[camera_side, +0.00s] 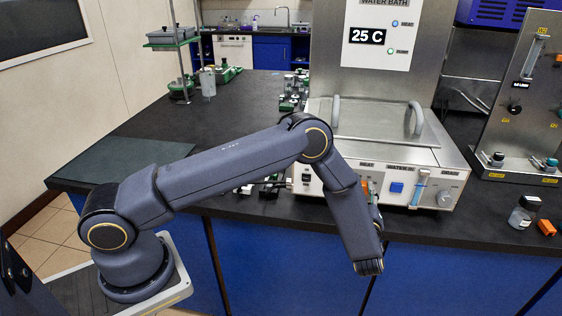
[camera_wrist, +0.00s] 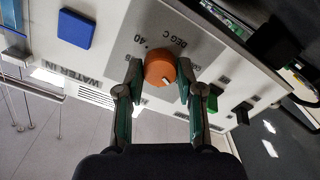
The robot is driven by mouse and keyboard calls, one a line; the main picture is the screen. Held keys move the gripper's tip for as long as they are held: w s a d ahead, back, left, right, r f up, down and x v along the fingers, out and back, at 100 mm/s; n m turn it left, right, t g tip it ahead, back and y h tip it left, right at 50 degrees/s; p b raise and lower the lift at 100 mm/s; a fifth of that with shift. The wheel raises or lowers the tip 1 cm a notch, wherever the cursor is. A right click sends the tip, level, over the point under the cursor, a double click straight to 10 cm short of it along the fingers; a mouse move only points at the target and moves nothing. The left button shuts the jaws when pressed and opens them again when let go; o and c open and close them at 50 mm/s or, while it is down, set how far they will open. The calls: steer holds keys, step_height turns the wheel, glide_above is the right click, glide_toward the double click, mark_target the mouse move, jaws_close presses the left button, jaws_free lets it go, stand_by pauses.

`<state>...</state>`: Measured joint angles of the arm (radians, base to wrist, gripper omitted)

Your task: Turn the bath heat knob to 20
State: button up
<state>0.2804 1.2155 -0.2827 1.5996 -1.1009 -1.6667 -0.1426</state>
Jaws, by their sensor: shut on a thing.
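The water bath (camera_side: 384,150) stands on the dark bench, with a display (camera_side: 368,36) on its upright panel reading 25 C. My gripper (camera_wrist: 160,80) is shut on the knob, one finger on each side. In the side view, my wrist hides most of the knob, and only a bit of orange shows.
A blue button (camera_wrist: 76,29) sits on the same panel near the knob, and it also shows in the side view (camera_side: 396,188). A green switch (camera_wrist: 212,102) is on the knob's other side. A small bottle (camera_side: 524,212) and an orange block (camera_side: 545,228) stand on the bench at right.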

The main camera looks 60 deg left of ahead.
stand_by(0.3)
steer(key=o, duration=1.2)
steer(key=shift+c, duration=0.2)
steer(key=v, duration=1.2)
